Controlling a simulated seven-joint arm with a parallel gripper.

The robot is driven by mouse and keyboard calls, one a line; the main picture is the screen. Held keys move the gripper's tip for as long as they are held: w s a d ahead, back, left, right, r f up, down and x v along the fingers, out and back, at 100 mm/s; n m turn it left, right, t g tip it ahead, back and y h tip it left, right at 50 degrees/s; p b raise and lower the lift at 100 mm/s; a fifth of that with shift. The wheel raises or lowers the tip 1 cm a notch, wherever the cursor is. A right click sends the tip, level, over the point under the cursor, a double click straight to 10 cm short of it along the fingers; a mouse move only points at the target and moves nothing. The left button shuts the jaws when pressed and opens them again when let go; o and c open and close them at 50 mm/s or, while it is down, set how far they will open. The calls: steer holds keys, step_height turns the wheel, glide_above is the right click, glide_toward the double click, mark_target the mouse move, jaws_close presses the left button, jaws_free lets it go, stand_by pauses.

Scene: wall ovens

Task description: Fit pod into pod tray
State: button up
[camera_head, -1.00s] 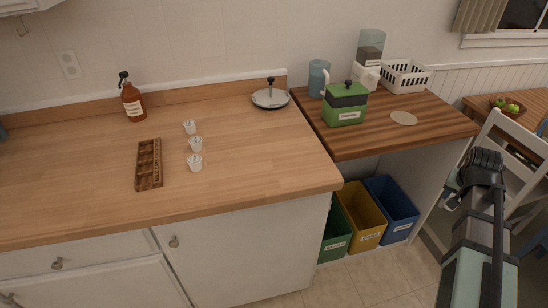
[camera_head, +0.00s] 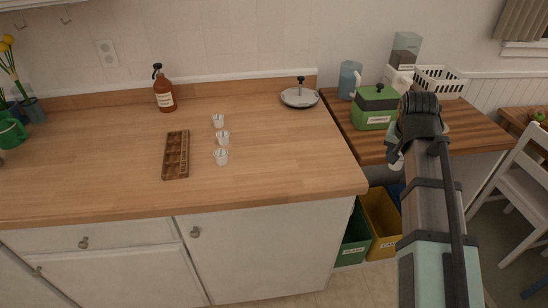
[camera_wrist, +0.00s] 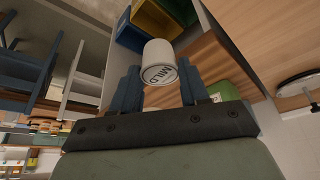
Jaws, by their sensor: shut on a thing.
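My gripper (camera_wrist: 160,88) is shut on a white pod (camera_wrist: 160,60), whose end reads "MILD" in the wrist view. In the head view my arm mostly hides the gripper, held up in front of the right-hand counter. The pod tray (camera_head: 175,178), a narrow brown wooden tray with compartments, lies on the left counter, well to the left of my gripper. Three small white pods stand in a row right of the tray: a back one (camera_head: 218,121), a middle one (camera_head: 223,138) and a front one (camera_head: 221,156).
A brown bottle (camera_head: 165,94) stands behind the tray and a round lid (camera_head: 299,98) lies at the back. A green canister (camera_head: 375,105), a blue jug (camera_head: 349,80) and a white basket (camera_head: 440,80) stand on the right counter. Bins (camera_head: 381,222) are below. The left counter's front is clear.

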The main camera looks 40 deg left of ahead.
steer(key=s+a+n+y, duration=0.1)
steer(key=s+a+n, duration=0.3)
steer(key=a, duration=1)
step_height(320, 180, up, 4)
steer(key=n+g+y, duration=0.3)
steer(key=n+g, duration=0.2)
steer(key=n, duration=0.8)
glide_above(169, 170)
steer(key=d, duration=0.2)
steer(key=shift+w+d+f, duration=0.1)
steer(key=shift+f, duration=2.25)
steer(key=shift+w+d+f, duration=0.1)
steer(key=shift+f, duration=2.25)
steer(key=shift+f, duration=0.15)
steer(key=o, duration=1)
